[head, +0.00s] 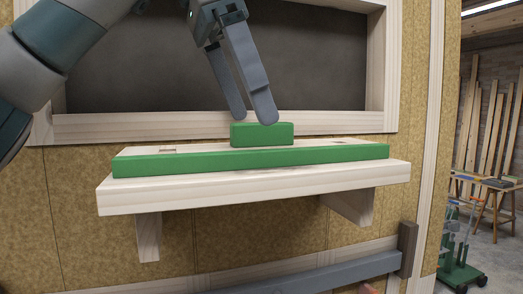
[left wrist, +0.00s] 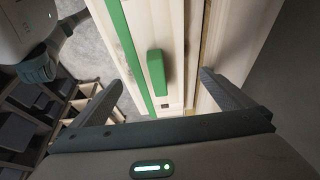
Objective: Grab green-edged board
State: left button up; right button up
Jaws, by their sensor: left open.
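The green-edged board (head: 330,154) lies flat on a pale wooden shelf (head: 250,190), its green front edge facing me. A green block (head: 264,138) like a handle stands up on the middle of the board. My left gripper (head: 252,114) is above the board, its fingers pointing down at the block. It is open and empty, with a gap between fingers and block. In the left wrist view the block (left wrist: 158,73) lies between the two spread fingers, and the green edge (left wrist: 130,45) runs past to its left. My right gripper is not in view.
A framed dark window opening (head: 320,60) is behind the shelf, its sill just behind the board. Two brackets hold the shelf against the tan wall (head: 250,235). A grey bar (head: 310,272) runs below. Planks and a workbench stand far right.

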aim_at(262, 146)
pick_arm(q)
jog(key=shift+d+f, duration=0.1)
jog(key=shift+d+f+p, duration=0.4)
jog(key=shift+f+p, duration=0.25)
jog(key=shift+p, duration=0.05)
jog(key=p+x, duration=0.1)
jog(key=x, duration=0.2)
jog(key=shift+r, duration=0.1)
jog(key=shift+d+f, duration=0.15)
jog(key=shift+f, duration=0.15)
jog(key=c, duration=1.5)
jog(key=shift+o, duration=0.2)
jog(key=shift+r, duration=0.1)
